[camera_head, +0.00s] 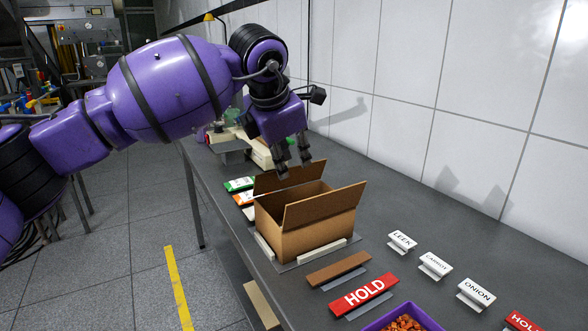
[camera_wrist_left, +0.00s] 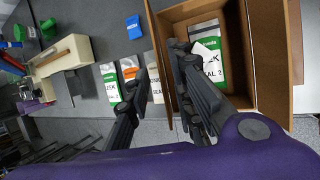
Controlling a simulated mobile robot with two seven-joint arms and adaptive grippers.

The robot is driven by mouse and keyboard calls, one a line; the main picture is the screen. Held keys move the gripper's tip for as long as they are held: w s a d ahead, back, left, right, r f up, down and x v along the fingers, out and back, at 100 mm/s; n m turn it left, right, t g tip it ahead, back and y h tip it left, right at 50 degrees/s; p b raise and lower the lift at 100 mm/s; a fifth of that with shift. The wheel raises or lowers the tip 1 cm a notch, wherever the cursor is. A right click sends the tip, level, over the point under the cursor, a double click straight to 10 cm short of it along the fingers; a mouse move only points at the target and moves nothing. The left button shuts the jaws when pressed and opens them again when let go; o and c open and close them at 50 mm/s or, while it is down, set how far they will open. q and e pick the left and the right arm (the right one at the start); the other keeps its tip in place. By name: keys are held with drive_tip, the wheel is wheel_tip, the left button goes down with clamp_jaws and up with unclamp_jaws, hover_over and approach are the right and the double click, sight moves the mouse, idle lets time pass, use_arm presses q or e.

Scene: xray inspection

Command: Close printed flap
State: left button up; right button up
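An open brown cardboard box (camera_head: 305,233) stands on the grey table. One flap (camera_head: 325,207) stands up and leans outward on its right side, and another flap (camera_head: 290,177) stands up at the back. No print shows on either visible flap face. My left gripper (camera_head: 293,168) is just above the back flap, fingers pointing down. In the left wrist view its fingers (camera_wrist_left: 160,95) are spread apart, with nothing held; one appears outside the box and the other over its opening. A green-and-white packet (camera_wrist_left: 207,50) lies inside the box. My right gripper is out of view.
Several packets (camera_head: 240,184) lie left of the box. Light strips (camera_head: 322,252) border its base. A brown bar (camera_head: 338,269), a red HOLD sign (camera_head: 364,295), small name signs (camera_head: 435,265) and a purple tray (camera_head: 378,323) stand in front and right. A tiled wall backs the table.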

sight(292, 167)
use_arm(q)
drive_tip(key=x, duration=0.5)
drive_tip(key=shift+c, duration=0.5)
clamp_jaws()
